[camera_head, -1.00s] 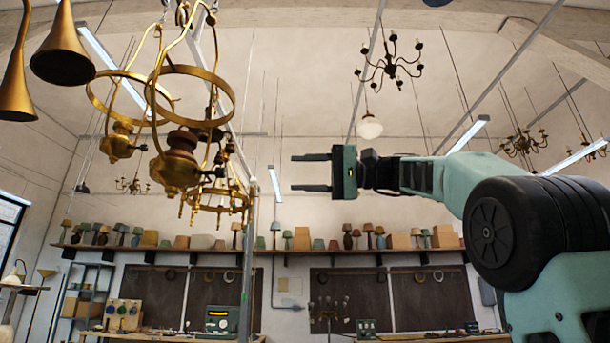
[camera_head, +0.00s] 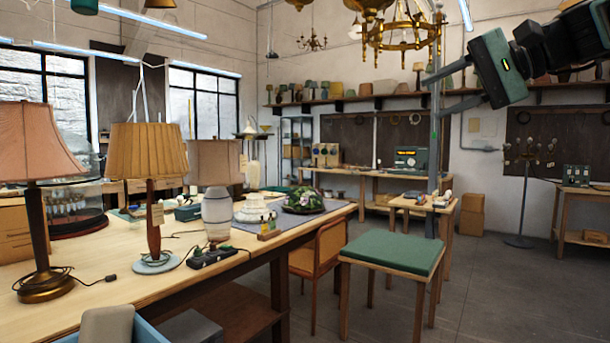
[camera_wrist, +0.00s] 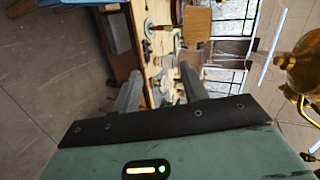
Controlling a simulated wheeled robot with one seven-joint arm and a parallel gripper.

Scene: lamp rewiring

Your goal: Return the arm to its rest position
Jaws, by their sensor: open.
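My gripper (camera_head: 433,97) is raised at the upper right of the head view, with its two fingers apart and pointing left. Nothing is between the fingers. The wrist view also shows my gripper (camera_wrist: 160,72) with both fingers spread and empty, the bench and lamps beyond them. My arm comes in from the top right corner of the head view, and most of it is out of frame. The brass chandelier (camera_head: 402,40) hangs close to the fingers in the head view; I cannot tell the exact gap.
A long wooden bench (camera_head: 130,270) with several lamps, including a pleated-shade lamp (camera_head: 148,150), fills the left. A green-topped stool (camera_head: 395,252) and a wooden chair (camera_head: 328,245) stand beside it. A grey post (camera_head: 434,150) rises behind the stool.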

